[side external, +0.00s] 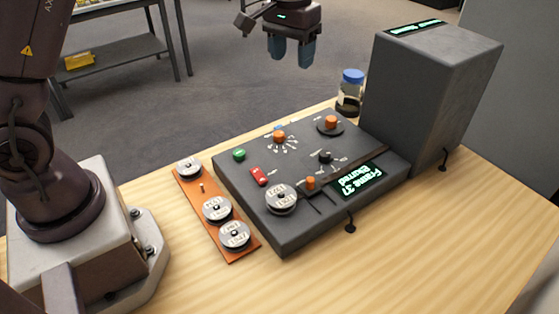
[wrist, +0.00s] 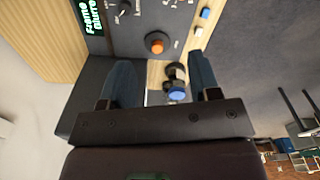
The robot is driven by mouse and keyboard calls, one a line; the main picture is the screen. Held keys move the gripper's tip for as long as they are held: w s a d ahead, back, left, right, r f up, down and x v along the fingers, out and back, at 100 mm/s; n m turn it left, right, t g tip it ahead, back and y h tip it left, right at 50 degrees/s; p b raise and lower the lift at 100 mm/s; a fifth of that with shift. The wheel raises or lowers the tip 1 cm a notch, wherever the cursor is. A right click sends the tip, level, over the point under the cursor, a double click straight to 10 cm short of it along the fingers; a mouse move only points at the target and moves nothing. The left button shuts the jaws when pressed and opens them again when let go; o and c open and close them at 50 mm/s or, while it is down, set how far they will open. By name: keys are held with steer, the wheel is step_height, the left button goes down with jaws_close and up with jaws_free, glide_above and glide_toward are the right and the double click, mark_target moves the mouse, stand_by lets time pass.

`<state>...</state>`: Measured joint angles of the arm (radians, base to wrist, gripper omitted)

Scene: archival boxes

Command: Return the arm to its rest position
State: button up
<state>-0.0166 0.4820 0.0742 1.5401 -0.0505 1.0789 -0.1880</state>
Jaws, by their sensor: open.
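My gripper (side external: 290,52) hangs at the top of the side view, in the air behind and above the control panel. Its two blue fingers are apart with nothing between them. In the wrist view my gripper (wrist: 163,85) also shows its fingers spread, with the panel and a jar seen below. My arm's base stands at the left of the side view.
A dark control panel (side external: 225,180) with knobs, buttons and a display lies on the wooden table (side external: 400,262). A tall grey box (side external: 425,95) stands right of it. A blue-capped jar (side external: 350,92) stands behind. An orange strip (side external: 205,193) holds several metal discs.

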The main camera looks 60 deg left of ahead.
steer(key=s+d+r+m+t, duration=0.1)
steer(key=s+r, duration=0.1)
steer(key=s, duration=0.6)
steer(key=s+d+r+m+t, duration=0.1)
steer(key=s+r+t, duration=0.1)
steer(key=s, duration=0.7)
steer(key=s+d+r+m+t, duration=0.1)
steer(key=s+r, duration=0.3)
steer(key=s, duration=0.4)
steer(key=shift+s+r+t, duration=0.25)
steer(key=shift+t, duration=0.35)
